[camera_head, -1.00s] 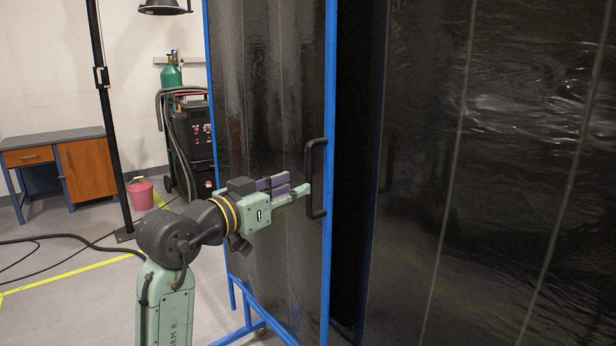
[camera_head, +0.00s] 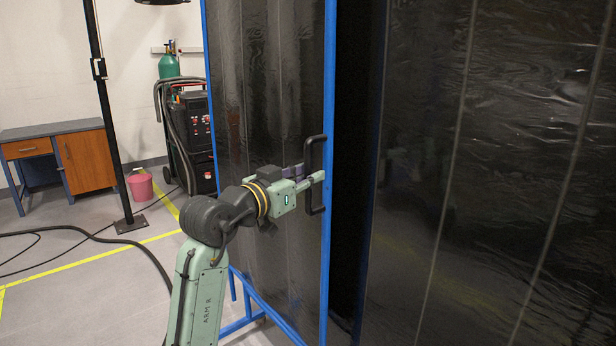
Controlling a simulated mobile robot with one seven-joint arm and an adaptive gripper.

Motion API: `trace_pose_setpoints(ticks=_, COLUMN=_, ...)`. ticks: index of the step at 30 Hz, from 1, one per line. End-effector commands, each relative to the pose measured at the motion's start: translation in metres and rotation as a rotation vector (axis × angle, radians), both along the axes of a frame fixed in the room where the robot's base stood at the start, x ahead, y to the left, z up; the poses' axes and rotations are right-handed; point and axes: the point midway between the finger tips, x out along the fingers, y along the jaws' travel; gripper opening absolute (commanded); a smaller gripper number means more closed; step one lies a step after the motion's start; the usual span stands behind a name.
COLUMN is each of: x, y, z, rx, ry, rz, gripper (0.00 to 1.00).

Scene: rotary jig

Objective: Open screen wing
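The screen wing (camera_head: 265,110) is a dark, glossy curtain panel in a blue frame, left of centre. A black D-shaped handle (camera_head: 309,204) stands upright near its right edge post. My gripper (camera_head: 310,177) is at the handle's middle height, reaching in from the left. Its pale green finger crosses in front of the handle bar, and its purple finger runs to the bar's left side. The far fingertip is hidden, so I cannot tell whether the fingers press on the bar.
A dark gap separates the wing from the large dark curtain (camera_head: 480,190) on the right. A black pole (camera_head: 107,120), pink bucket (camera_head: 140,189), desk (camera_head: 85,160) and welding machine (camera_head: 192,130) with a green cylinder (camera_head: 169,67) stand at left. A cable (camera_head: 120,240) crosses the floor.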

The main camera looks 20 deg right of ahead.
Motion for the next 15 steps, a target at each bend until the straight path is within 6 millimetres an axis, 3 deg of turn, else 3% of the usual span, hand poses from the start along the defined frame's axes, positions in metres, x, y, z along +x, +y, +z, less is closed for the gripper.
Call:
trace_pose_setpoints(ticks=7, x=-0.0001, y=0.0000, z=0.0001, rx=0.000, ry=0.000, rz=0.000, gripper=0.00)
trace_pose_setpoints(ticks=15, x=-0.0002, y=0.0000, z=0.0000, rx=0.000, ry=0.000, rz=0.000, gripper=0.00)
